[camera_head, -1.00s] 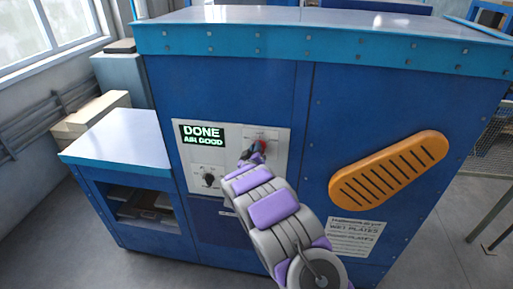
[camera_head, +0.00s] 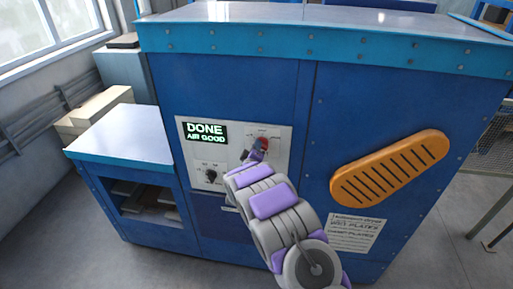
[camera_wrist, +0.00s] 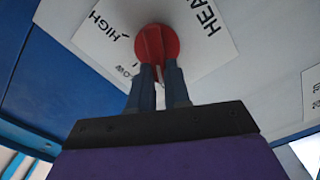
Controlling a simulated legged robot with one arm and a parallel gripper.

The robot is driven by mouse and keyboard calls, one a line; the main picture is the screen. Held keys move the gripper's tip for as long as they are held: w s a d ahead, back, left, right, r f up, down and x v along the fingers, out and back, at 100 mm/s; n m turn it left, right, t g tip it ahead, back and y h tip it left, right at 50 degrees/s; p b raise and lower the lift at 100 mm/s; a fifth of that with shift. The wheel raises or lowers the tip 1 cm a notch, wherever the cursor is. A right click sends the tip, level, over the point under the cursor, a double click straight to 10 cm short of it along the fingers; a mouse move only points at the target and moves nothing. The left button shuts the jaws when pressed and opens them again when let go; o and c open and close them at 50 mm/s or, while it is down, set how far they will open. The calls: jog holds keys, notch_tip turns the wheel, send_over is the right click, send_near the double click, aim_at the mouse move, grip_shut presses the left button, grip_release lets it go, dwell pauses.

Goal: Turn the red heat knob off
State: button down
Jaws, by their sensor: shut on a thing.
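The red heat knob (camera_wrist: 156,42) is at the top middle of the wrist view, on a white label with "HIGH" and part of "HEAT" readable. My gripper (camera_wrist: 160,72) is shut on the knob, with its two dark blue fingers at the knob's lower side. In the head view, the red knob (camera_head: 263,143) shows at the upper right of the white control panel (camera_head: 236,131), partly hidden by my gripper (camera_head: 256,152). The knob's exact setting is hard to read.
A screen (camera_head: 205,133) reads "DONE AIR GOOD". A black knob (camera_head: 211,175) sits below it. An orange slotted handle (camera_head: 390,168) juts from the blue dryer (camera_head: 340,100) at right. A low side table (camera_head: 122,134) stands at left.

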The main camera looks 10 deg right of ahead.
jog(key=shift+a, duration=0.1)
jog(key=c, duration=1.1)
grip_release()
jog(key=shift+w+a+f, duration=0.1)
jog(key=shift+w+a, duration=0.05)
jog(key=shift+s, duration=0.25)
jog(key=b+v, duration=0.2)
jog(key=v, duration=1.5)
jog(key=shift+a+b, duration=0.15)
jog(key=shift+b, duration=0.15)
